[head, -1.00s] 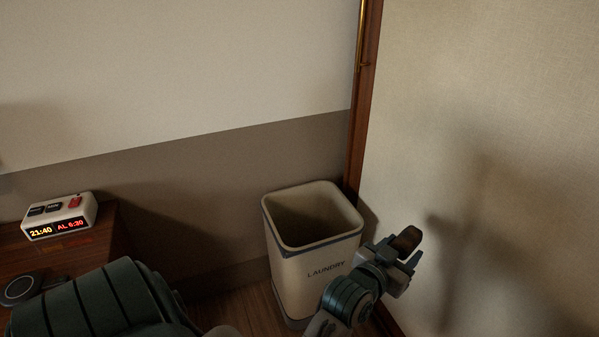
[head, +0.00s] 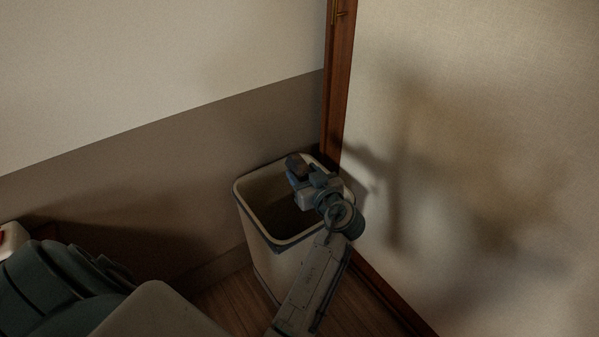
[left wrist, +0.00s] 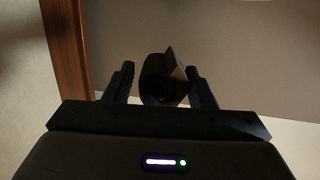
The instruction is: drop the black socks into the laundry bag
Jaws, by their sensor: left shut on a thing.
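The laundry bag (head: 287,266) is a cream, open-topped, square bin standing on the floor by the wall corner. My left gripper (head: 296,170) is above the right part of its opening, near the back rim, with my forearm crossing over the front right side. The gripper is shut on the black socks (head: 294,161), a small dark bundle at the fingertips. In the left wrist view the socks (left wrist: 158,84) sit between the two fingers of the gripper (left wrist: 160,85), with a lighter brownish flap on the right. My right gripper is not in view.
A wooden post (head: 338,85) and a pale panel (head: 470,150) stand close on the right of the bin. The wall is directly behind it. A white clock (head: 12,238) shows partly at the left edge. Wooden floor (head: 225,305) is clear left of the bin.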

